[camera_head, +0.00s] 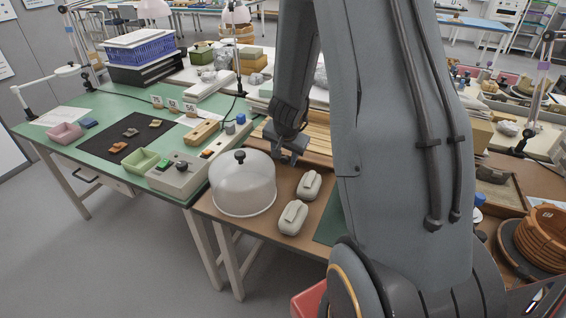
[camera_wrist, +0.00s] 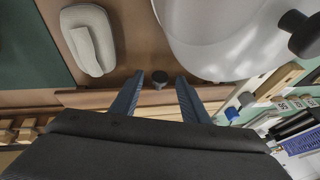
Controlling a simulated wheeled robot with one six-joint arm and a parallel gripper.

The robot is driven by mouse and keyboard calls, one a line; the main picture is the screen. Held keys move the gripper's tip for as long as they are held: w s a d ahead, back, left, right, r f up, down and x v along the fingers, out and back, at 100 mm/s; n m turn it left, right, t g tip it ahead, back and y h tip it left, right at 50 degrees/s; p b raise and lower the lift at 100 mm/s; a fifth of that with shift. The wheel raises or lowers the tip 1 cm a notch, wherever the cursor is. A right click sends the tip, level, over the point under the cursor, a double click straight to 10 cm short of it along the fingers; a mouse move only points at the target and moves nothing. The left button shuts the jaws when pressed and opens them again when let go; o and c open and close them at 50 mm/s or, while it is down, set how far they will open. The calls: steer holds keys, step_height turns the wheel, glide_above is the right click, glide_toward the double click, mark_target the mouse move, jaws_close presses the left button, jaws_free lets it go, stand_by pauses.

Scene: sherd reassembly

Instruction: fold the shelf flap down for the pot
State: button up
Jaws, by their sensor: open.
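A slatted wooden panel (camera_head: 318,146), which looks like the shelf flap, is at the back of the brown table (camera_head: 262,226). It also shows in the wrist view (camera_wrist: 18,124), partly hidden by my gripper. I cannot tell its exact tilt. I cannot identify the pot for sure.
A clear dome cover (camera_head: 242,188) with a black knob stands left of my gripper. Two pale stone-like blocks (camera_head: 293,217) lie on the brown table near it. A green bench (camera_head: 90,110) with trays and a control box (camera_head: 177,175) is at left. Wooden rings (camera_head: 540,235) are at right.

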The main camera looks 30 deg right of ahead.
steer(key=shift+w+d+f, duration=0.1)
steer(key=shift+w+f, duration=0.15)
steer(key=shift+f, duration=0.25)
jaws_close()
steer(key=shift+r, duration=0.1)
